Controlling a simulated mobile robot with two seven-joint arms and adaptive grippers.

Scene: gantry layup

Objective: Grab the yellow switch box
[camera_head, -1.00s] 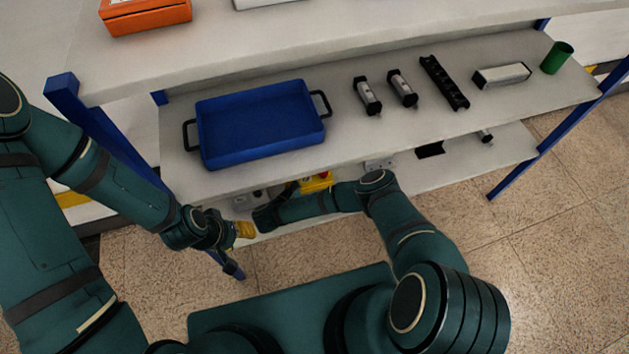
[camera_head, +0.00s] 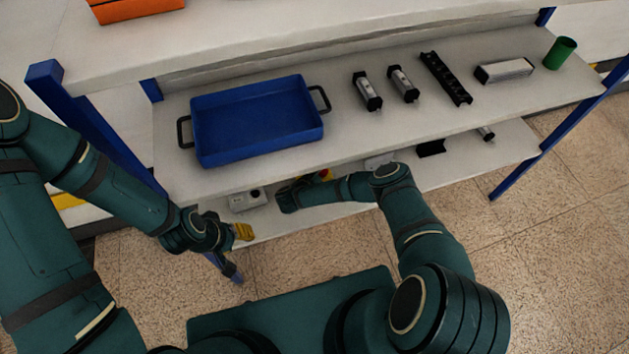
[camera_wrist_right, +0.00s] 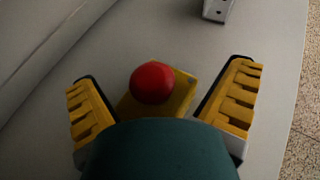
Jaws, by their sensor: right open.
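The yellow switch box (camera_wrist_right: 180,97) with a red round button (camera_wrist_right: 152,83) lies on the lower shelf. In the right wrist view it sits between the two yellow-padded fingers of my right gripper (camera_wrist_right: 163,105), which is open, with gaps on both sides. My wrist hides its near part. In the head view only a small yellow and red bit of the box (camera_head: 326,173) shows behind my right forearm, and my right gripper is hidden under the middle shelf. My left gripper (camera_head: 243,232) is at the lower shelf's left front; its finger opening is unclear.
A blue tray (camera_head: 257,120) stands on the middle shelf, with several metal and black parts and a green cup (camera_head: 558,54) to its right. A grey socket box (camera_head: 249,199) is on the lower shelf, left of my right arm. An orange box (camera_head: 135,8) is on top.

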